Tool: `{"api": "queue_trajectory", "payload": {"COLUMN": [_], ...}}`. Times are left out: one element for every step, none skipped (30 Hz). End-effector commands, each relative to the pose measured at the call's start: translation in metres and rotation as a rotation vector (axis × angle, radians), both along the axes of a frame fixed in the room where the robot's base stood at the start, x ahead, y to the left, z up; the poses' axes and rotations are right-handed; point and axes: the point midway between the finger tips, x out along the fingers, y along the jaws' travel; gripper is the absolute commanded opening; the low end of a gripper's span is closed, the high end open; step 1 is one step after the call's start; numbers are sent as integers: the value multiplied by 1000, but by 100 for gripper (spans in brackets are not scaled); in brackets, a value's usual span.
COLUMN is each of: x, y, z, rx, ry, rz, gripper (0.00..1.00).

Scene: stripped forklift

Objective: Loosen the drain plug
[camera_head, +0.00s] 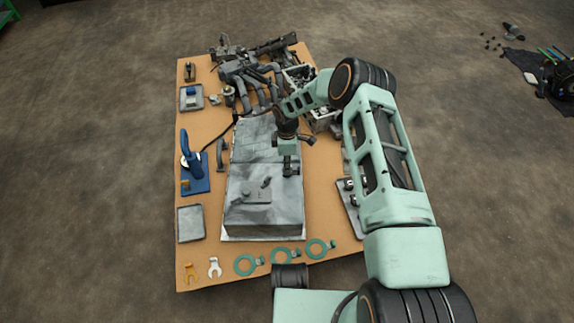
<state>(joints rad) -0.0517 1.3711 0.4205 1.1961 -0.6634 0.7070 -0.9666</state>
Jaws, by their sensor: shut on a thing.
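My gripper (290,172) points down at the right side of a large grey metal block (262,217), near the step between its lower flat part and its raised front part. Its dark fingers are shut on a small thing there. The fingers hide most of it, so I cannot tell for certain whether it is the drain plug. No drain plug shows clearly elsewhere on the block. A small grey lever-like part (258,193) lies on top of the raised part, left of my gripper.
The block sits on a tan board (197,262). A blue hand tool (190,155) stands at left, above an empty grey tray (190,223).

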Motion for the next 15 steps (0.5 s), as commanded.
{"api": "queue_trajectory", "payload": {"x": [0,0,0,0,0,0,0,0,0,0,0,0,0,0,0], "y": [-1,-1,-1,-1,-1,-1,-1,-1,-1,0,0,0,0,0,0], "z": [0,0,0,0,0,0,0,0,0,0,0,0,0,0,1], "rx": [-2,-2,-2,-2,-1,-1,-1,-1,-1,-1,-1,-1,-1,0,0], "ry": [1,1,1,1,1,1,0,0,0,0,0,0,0,0,0], "rz": [-1,-2,-2,-2,-2,-3,-3,-3,-3,-3,-3,-3,-3,-4,-3], "gripper": [0,0,10,14,17,20,20,20,20,20,20,20,20,20,20]}}
